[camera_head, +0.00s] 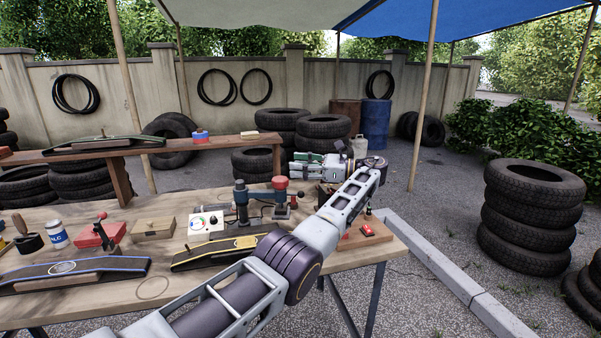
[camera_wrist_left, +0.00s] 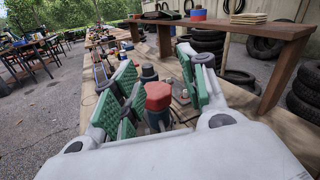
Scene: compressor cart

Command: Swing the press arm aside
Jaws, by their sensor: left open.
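The press stands on the wooden table, with a blue-grey post (camera_head: 241,205) and a press arm (camera_head: 262,195) reaching right to a red-capped head (camera_head: 280,184). In the left wrist view the red cap (camera_wrist_left: 158,96) shows between my green-padded fingers, with the dark post top (camera_wrist_left: 149,73) beyond it. My left gripper (camera_head: 301,164) is open, just right of the red cap in the head view; it also shows in the left wrist view (camera_wrist_left: 158,66). I cannot tell whether a finger touches the cap. My right gripper is out of view.
A white control box (camera_head: 207,223) with a dial stands left of the press. Dark curved pieces (camera_head: 75,273), a red tool (camera_head: 101,235) and a wooden box (camera_head: 153,228) lie on the table (camera_head: 155,290). A raised shelf (camera_head: 225,141) runs behind.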

